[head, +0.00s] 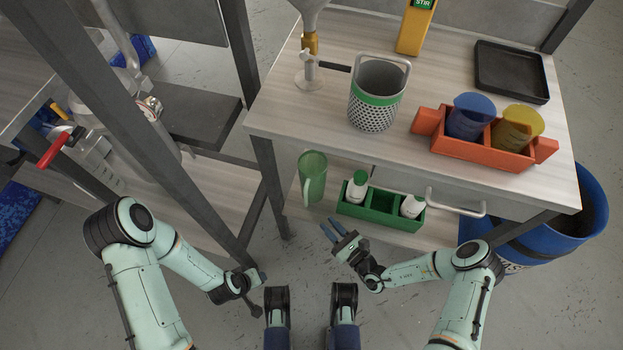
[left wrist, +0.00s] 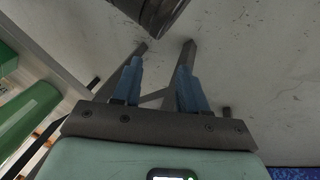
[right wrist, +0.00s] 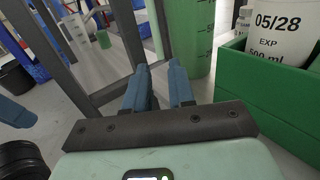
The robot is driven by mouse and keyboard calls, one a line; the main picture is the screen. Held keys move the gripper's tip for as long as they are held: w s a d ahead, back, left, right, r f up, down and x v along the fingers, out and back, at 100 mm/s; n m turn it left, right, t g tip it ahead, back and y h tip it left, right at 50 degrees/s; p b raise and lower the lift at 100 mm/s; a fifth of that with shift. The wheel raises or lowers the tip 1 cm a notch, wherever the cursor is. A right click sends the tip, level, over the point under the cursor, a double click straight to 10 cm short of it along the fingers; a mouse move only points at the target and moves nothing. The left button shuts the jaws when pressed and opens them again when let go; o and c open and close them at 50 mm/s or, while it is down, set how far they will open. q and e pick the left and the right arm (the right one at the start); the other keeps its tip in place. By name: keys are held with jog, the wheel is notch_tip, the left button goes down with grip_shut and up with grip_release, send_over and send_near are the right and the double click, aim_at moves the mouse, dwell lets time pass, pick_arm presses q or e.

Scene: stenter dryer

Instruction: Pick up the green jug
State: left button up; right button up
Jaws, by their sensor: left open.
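The green jug (head: 313,178) is a translucent green vessel with a handle. It stands on the lower shelf of the workbench, left of the green caddy. In the right wrist view its graduated side (right wrist: 190,35) rises just beyond my fingertips. My right gripper (head: 333,226) is open and empty in front of the shelf, near the jug and the caddy but apart from the jug. My left gripper (head: 262,275) is open and empty, lower left of the jug. Its fingers (left wrist: 160,75) show over bare floor.
The green caddy (head: 380,216) holds white bottles beside the jug. A perforated basket (head: 373,115) and an orange tray (head: 480,160) with cups stand on the bench top (head: 300,115). Dark frame posts stand left.

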aim_at(307, 202)
jog(key=b+x, duration=0.1)
jog(key=x, duration=0.3)
jog(key=b+x, duration=0.1)
jog(key=x, duration=0.3)
jog(key=b+x, duration=0.1)
jog(key=x, duration=0.2)
jog(key=shift+w+a+r, duration=0.2)
jog(key=shift+a+r, duration=0.15)
jog(key=shift+a, duration=0.1)
pick_arm(q)
jog(key=s+a+f+g, duration=0.1)
jog(key=s+f, duration=0.2)
jog(key=f, duration=0.2)
jog(key=shift+a+f, duration=0.35)
jog(key=shift+a, duration=0.05)
pick_arm(e)
jog(key=shift+r, duration=0.1)
grip_shut()
